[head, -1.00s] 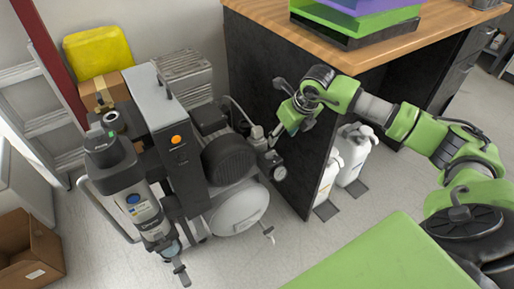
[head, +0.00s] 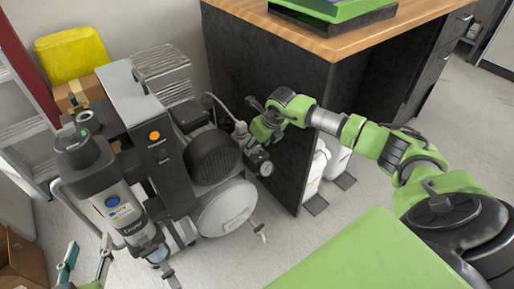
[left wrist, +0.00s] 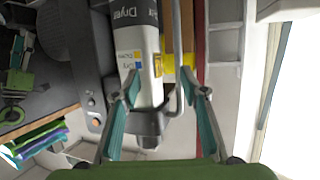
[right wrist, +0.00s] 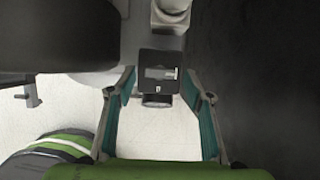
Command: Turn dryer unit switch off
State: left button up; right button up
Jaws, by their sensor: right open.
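The dryer unit is a grey-and-black canister (head: 122,208) at the left of the head view, beside a dark cabinet (head: 165,165) with a round orange button (head: 154,136). In the left wrist view the canister, lettered "Dryer" (left wrist: 137,45), lies beyond and between my open left fingers (left wrist: 160,90), apart from them. My left gripper (head: 84,262) also shows at the bottom left of the head view. My right gripper (head: 250,128) is near the compressor's fittings. In the right wrist view its open fingers (right wrist: 160,85) flank a small dark box with a pale label (right wrist: 160,74); contact is unclear.
The compressor has a black motor (head: 212,157), a white tank (head: 225,208) and a gauge (head: 265,168). A wood-topped desk (head: 330,45) stands close to my right arm. White bottles (head: 337,160) stand under it. A cardboard box (head: 20,255) is at lower left.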

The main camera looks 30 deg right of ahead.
jog(key=shift+w+f, duration=0.2)
jog(key=shift+f, duration=0.3)
pick_arm(q)
jog(key=shift+w+d+r+t, duration=0.1)
jog(key=shift+w+r+t, duration=0.15)
jog(key=shift+r, duration=0.2)
jog(key=shift+w+d+r+t, duration=0.1)
jog(key=shift+r+t, duration=0.15)
jog(key=shift+r, duration=0.15)
pick_arm(e)
jog(key=c, duration=1.1)
